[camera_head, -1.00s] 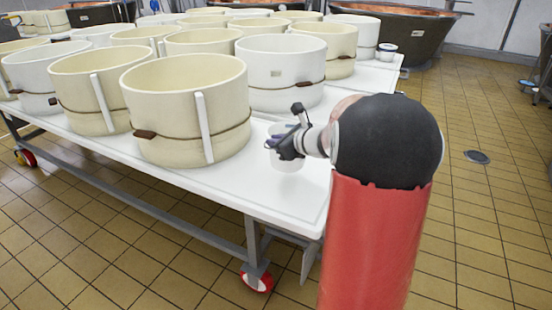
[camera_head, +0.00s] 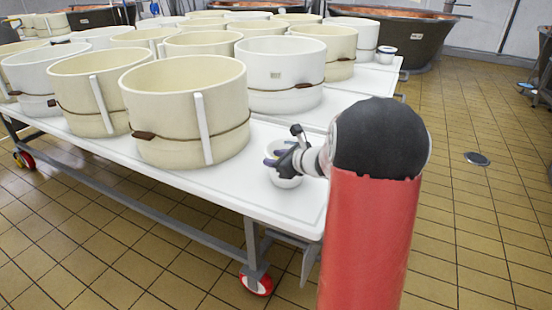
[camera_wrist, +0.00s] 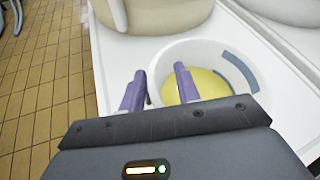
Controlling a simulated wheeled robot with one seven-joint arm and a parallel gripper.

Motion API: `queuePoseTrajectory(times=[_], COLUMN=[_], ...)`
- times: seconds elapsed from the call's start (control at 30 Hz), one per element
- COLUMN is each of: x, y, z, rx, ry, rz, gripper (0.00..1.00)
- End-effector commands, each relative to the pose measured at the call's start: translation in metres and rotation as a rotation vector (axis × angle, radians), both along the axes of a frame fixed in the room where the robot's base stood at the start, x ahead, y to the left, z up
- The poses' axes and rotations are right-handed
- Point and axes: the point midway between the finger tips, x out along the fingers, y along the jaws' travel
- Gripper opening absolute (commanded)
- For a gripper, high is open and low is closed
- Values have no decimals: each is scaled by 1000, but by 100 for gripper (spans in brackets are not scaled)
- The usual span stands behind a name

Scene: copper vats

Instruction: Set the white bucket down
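The white bucket (camera_head: 287,181) stands upright on the white tabletop near its front right corner. In the wrist view the bucket (camera_wrist: 218,55) has a yellow inside or contents and a grey-blue strip on its far wall. My gripper (camera_head: 275,156) is at the bucket's rim. In the wrist view its two purple fingers (camera_wrist: 160,71) are spread apart, one outside the rim on the left and one over the inside. A gap shows between the fingers and the near rim is between them. My gripper body hides the bucket's near side.
The white table (camera_head: 262,205) holds several large cream and white vats, the nearest cream vat (camera_head: 180,125) left of the bucket. A small white container (camera_head: 387,54) stands at the table's far right. Copper vats (camera_head: 415,38) stand behind.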

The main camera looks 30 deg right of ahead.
Motion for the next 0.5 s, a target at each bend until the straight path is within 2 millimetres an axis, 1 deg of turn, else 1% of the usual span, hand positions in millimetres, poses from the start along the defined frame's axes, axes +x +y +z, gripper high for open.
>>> queuePoseTrajectory(times=[0.27, 0.37, 0.5], x=[-3, -13, -37], y=[-1, -4, -12], z=[2, 7, 18], rx=[-1, -1, -2], ry=[-2, -2, -4], rz=[0, -1, -3], gripper=[32, 32, 32])
